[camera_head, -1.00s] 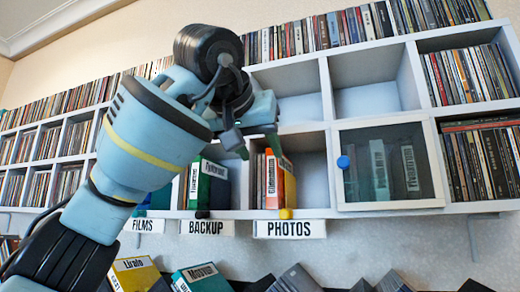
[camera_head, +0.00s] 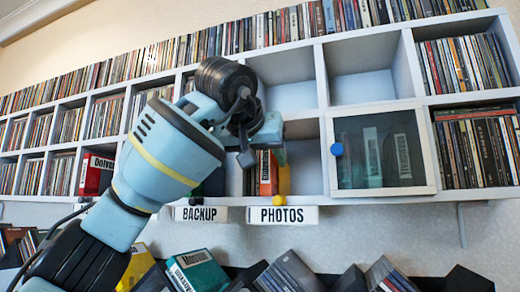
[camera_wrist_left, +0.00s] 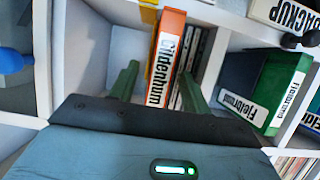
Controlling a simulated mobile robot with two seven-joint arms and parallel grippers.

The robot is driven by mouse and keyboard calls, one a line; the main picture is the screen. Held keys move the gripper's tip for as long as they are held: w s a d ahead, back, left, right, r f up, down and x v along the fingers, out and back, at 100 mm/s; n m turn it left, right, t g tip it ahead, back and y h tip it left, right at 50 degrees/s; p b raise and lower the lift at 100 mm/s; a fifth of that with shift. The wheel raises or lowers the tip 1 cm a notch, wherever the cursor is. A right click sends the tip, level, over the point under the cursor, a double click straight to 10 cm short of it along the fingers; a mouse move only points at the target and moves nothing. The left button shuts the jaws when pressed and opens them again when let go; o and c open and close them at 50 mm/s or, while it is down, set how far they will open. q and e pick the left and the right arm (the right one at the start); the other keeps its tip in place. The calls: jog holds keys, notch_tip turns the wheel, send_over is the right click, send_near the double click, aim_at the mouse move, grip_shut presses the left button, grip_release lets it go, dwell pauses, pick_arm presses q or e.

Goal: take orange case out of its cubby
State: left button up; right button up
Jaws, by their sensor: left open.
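The orange case (camera_head: 267,173) stands upright in the PHOTOS cubby, its lettered spine facing out. In the head view the left gripper (camera_head: 266,146) is in front of the upper part of the case, and the wrist hides part of the cubby. My right gripper is not in view.
Dark cases stand right beside the orange case in the left wrist view (camera_wrist_left: 199,57). A green case (camera_wrist_left: 266,92) stands in the BACKUP cubby. A glass door (camera_head: 383,152) with a blue knob (camera_head: 337,149) closes the cubby to the right. More cases (camera_head: 197,270) lie below.

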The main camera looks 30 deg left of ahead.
pick_arm(q)
jog(key=shift+w+f, duration=0.1)
jog(key=shift+w, duration=0.1)
grip_shut()
dwell(0.3)
jog(key=shift+s+d, duration=0.1)
jog(key=shift+s, duration=0.05)
jog(key=shift+s+d, duration=0.1)
jog(key=shift+s, duration=0.05)
jog(key=shift+s+d, duration=0.15)
jog(key=shift+s, duration=1.4)
